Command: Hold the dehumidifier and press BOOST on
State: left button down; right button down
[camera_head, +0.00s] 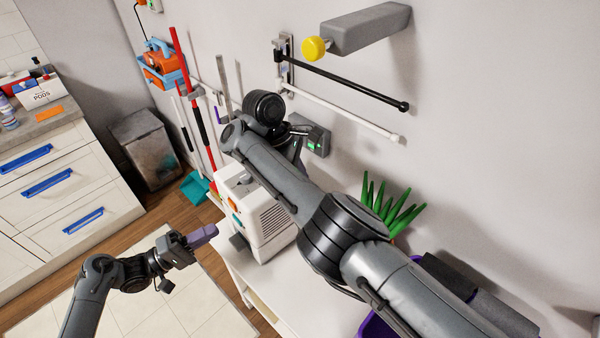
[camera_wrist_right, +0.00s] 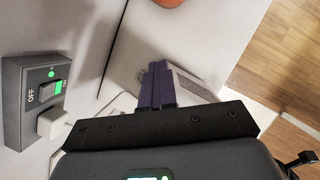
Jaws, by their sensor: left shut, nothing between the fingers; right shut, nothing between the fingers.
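The white dehumidifier (camera_head: 272,226), with a side grille and orange parts on its front, stands upright on a white surface. My right arm covers part of it. No BOOST label is readable. My left gripper (camera_head: 207,234) is shut and empty, in front of the dehumidifier to its left, apart from it. My right gripper (camera_wrist_right: 157,82) shows its purple fingers shut and empty in the right wrist view. A light grilled surface (camera_wrist_right: 197,88), probably the dehumidifier, lies beyond them; I cannot tell whether they touch it. In the head view the right fingers are mostly hidden behind my arm.
A grey wall switch box (camera_wrist_right: 40,95), marked OFF and lit green, holds a white plug (camera_wrist_right: 54,124); it shows in the head view (camera_head: 317,138). Rails (camera_head: 340,80) jut from the wall above. Green leaves (camera_head: 388,205) stand right.

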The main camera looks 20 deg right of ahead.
aim_at(238, 222)
pick_arm(q)
jog(key=d+f+m+t+y, duration=0.1)
jog(key=d+f+m, duration=0.2)
jog(key=shift+d+f+y, duration=0.25)
jog(key=shift+f+y, duration=0.05)
jog(key=shift+y, duration=0.1)
jog(key=shift+d+f+m+t+y, duration=0.15)
jog(key=shift+d+m+t+y, duration=0.3)
jog(key=shift+t, duration=0.35)
jog(key=t, duration=0.1)
jog(key=t+y, duration=0.1)
jog(key=t, duration=0.1)
jog(key=shift+w+r+y, duration=0.25)
jog(key=shift+w+r, duration=0.1)
jog(key=shift+r, duration=0.05)
jog(key=s+a+r+n+t+y, duration=0.2)
jog(key=a+r+n+t+y, duration=0.4)
jog(key=a+n+t+y, duration=0.15)
jog(key=w+d, duration=0.2)
jog(key=d, duration=0.5)
jog(key=shift+w+d+r+m, duration=0.15)
jog(key=shift+w+r+m, duration=0.1)
jog(key=shift+m, duration=0.15)
jog(key=shift+d+t+y, duration=0.1)
jog(key=shift+t+y, duration=0.15)
